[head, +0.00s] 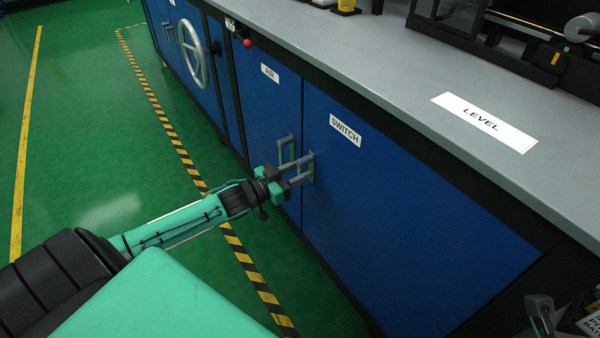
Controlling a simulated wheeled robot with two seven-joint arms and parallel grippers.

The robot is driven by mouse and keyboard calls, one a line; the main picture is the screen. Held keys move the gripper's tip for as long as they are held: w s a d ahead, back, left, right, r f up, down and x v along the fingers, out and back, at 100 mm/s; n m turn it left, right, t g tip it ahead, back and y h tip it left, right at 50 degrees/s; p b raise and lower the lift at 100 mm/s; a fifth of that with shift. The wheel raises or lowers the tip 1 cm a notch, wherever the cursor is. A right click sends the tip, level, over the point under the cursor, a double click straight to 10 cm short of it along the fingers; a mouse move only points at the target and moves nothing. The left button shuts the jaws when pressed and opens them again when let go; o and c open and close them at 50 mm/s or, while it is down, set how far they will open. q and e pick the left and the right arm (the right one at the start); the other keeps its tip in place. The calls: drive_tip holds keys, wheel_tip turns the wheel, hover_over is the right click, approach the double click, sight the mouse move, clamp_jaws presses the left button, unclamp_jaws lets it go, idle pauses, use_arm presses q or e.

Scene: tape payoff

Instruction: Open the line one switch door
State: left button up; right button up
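The switch door (400,220) is a blue cabinet panel with a white SWITCH label (345,130). It looks closed, flush with the cabinet front. Its grey handle (311,163) is near the door's left edge. My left gripper (302,168) reaches in from the left and its fingers are at this handle, partly hiding it. I cannot tell whether the fingers are closed on the bar or only around it.
Left of it is a blue door labelled AIR (269,73) with its own grey handle (285,152), close to my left gripper. A grey handwheel (192,54) is farther left. The grey countertop (390,75) carries a LEVEL label (484,121). Green floor (100,130) lies open at left.

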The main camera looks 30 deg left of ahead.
use_arm(q)
drive_tip(key=shift+w+d, duration=0.15)
drive_tip(key=shift+w, duration=0.2)
clamp_jaws()
